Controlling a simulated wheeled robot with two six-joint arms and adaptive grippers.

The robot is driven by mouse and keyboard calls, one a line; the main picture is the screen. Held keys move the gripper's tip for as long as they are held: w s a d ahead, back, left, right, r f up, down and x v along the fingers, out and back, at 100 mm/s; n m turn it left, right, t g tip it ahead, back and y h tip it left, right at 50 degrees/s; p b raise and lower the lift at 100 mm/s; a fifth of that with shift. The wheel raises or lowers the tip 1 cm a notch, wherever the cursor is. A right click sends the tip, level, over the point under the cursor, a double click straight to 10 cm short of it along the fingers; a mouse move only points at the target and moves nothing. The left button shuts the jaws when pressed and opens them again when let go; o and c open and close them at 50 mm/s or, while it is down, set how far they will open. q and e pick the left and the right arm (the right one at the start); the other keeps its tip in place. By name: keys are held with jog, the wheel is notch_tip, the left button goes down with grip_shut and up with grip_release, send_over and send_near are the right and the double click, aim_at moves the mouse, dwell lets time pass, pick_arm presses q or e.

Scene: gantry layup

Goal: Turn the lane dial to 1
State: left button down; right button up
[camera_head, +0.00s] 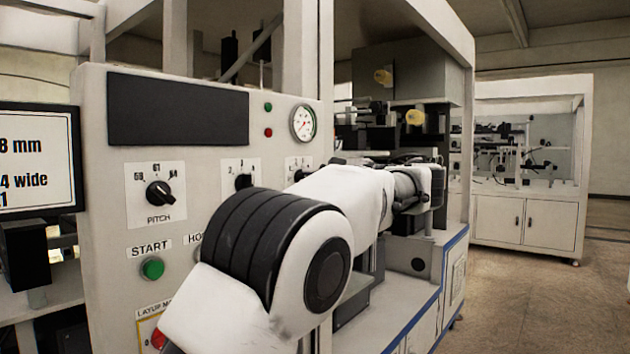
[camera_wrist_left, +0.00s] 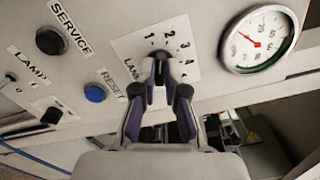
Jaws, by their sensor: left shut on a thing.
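The lane dial is in the wrist view, on a white plate (camera_wrist_left: 182,50) marked 1, 2, 3 and 4, with part of its label showing. My left gripper (camera_wrist_left: 158,68) is shut on the dial's knob at the middle of the plate. The fingers cover most of the knob, so I cannot tell which number it points to. In the head view my left arm crosses in front of the panel. It hides the gripper and most of the dial; only the top of a plate (camera_head: 298,163) shows below the gauge. My right gripper is in neither view.
A pressure gauge (camera_wrist_left: 260,40) is close right of the dial; it also shows in the head view (camera_head: 303,123). A blue reset button (camera_wrist_left: 95,93) and black service knob (camera_wrist_left: 50,41) lie left. The pitch dial (camera_head: 158,194), green start button (camera_head: 152,268) and screen (camera_head: 38,160) are farther left.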

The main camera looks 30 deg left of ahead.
pick_arm(q)
jog(key=shift+n+b, duration=0.55)
jog(key=shift+n, duration=1.65)
jog(key=c, duration=1.2)
grip_release()
jog(key=shift+a, duration=0.1)
jog(key=d, duration=0.8)
jog(key=s+d, duration=0.1)
jog(key=d, duration=0.3)
jog(key=shift+f, duration=0.1)
